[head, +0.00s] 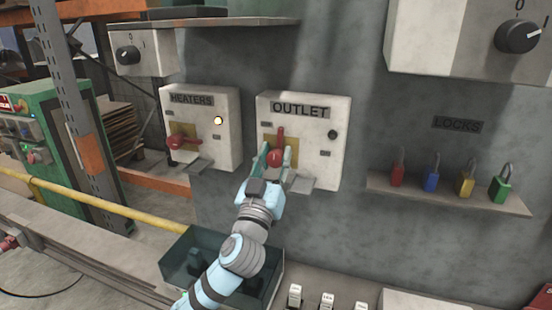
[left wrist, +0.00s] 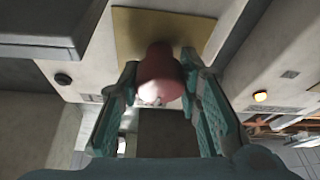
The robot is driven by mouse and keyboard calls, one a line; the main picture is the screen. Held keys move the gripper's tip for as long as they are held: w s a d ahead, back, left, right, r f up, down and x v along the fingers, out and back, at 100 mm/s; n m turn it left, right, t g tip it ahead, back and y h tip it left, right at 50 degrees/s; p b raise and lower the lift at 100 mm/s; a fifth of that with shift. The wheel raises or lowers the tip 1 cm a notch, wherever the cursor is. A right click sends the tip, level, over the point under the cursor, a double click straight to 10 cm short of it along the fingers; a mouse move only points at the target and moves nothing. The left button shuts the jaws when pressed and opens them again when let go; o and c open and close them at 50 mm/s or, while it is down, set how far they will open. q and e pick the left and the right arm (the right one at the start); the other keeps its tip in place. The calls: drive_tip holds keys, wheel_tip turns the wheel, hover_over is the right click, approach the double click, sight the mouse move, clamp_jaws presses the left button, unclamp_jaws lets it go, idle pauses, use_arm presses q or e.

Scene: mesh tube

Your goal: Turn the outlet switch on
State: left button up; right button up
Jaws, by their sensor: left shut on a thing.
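The outlet box (head: 317,112) is a white panel with an OUTLET label on the grey wall. Its red switch handle (head: 275,155) sits on a yellow plate, and its round indicator (head: 332,134) is dark. My left gripper (head: 277,160) is at the handle, its fingers on either side of the red knob. In the left wrist view the red knob (left wrist: 160,75) sits between the two teal fingers (left wrist: 160,95), with the yellow plate (left wrist: 190,24) behind it. The left gripper is shut on the knob. My right gripper is not in view.
The heaters box (head: 225,150), with a red handle and a lit indicator, is to the left. A shelf with several coloured padlocks (head: 432,182) is to the right. A dark open bin (head: 180,255) stands below, beside my left arm. A ledge (head: 300,182) juts out under the outlet switch.

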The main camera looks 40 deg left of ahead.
use_arm(q)
drive_tip(key=m+h, duration=0.1)
drive_tip(key=m, duration=0.2)
drive_tip(key=shift+t+h, duration=0.4)
drive_tip(key=m+h, duration=0.2)
drive_tip(key=m, duration=0.2)
drive_tip(key=m+h+p, duration=0.1)
drive_tip(key=m, duration=0.1)
drive_tip(key=m+h, duration=0.1)
drive_tip(key=m, duration=0.2)
drive_tip(key=shift+h+p, duration=0.35)
drive_tip(key=shift+h, duration=0.05)
drive_tip(key=m+h+p, duration=0.1)
drive_tip(key=m, duration=0.1)
drive_tip(key=shift+d+r+m, duration=0.1)
drive_tip(key=shift+m, duration=0.3)
drive_tip(key=m+g+h+p, duration=0.1)
drive_tip(key=m+p, duration=0.3)
drive_tip(key=shift+h, duration=0.3)
drive_tip(key=shift+m+g+p, duration=0.5)
drive_tip(key=shift+m+p, duration=0.6)
drive_tip(key=shift+f+m+h+p, duration=0.2)
drive_tip(key=shift+m+h+p, duration=0.1)
drive_tip(key=shift+m+p, duration=0.3)
drive_tip(key=shift+g, duration=0.3)
